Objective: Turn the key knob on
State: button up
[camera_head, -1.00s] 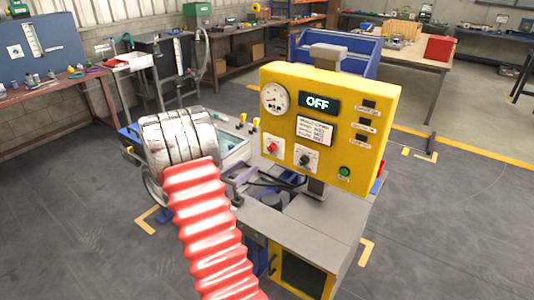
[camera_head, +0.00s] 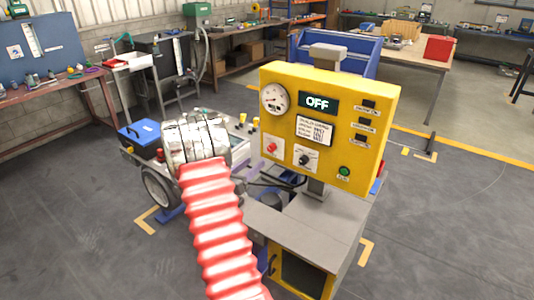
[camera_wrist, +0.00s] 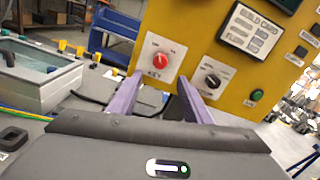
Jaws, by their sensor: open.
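The key knob (camera_wrist: 161,60) is a red rotary knob on a white plate labelled KEY, on the yellow control panel (camera_head: 330,85). The knob also shows at the panel's lower left in the head view (camera_head: 272,147). The panel's display (camera_head: 318,102) reads OFF. My gripper (camera_wrist: 160,78) is open, with its two purple fingers pointing at the panel. In the wrist view the knob appears between and just above the fingertips. The fingers look empty and I see no contact with the knob. In the head view my arm largely hides the gripper.
A black selector knob (camera_wrist: 212,80) sits right of the key knob, close to the right finger. A green button (camera_head: 345,171) is farther right. A gauge (camera_head: 274,98) is above. A grey tray (camera_wrist: 40,75) and small yellow fittings lie to the left of the gripper.

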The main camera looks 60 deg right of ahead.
aim_at(269, 150)
jog(key=d, duration=0.3)
jog(key=s+d, duration=0.1)
jog(key=d, duration=0.6)
jog(key=shift+s, duration=0.3)
jog(key=shift+c, duration=0.4)
jog(key=c, duration=1)
jog(key=shift+m, duration=0.4)
jog(key=m, duration=0.5)
jog(key=shift+w, duration=0.1)
jog(key=m, duration=0.6)
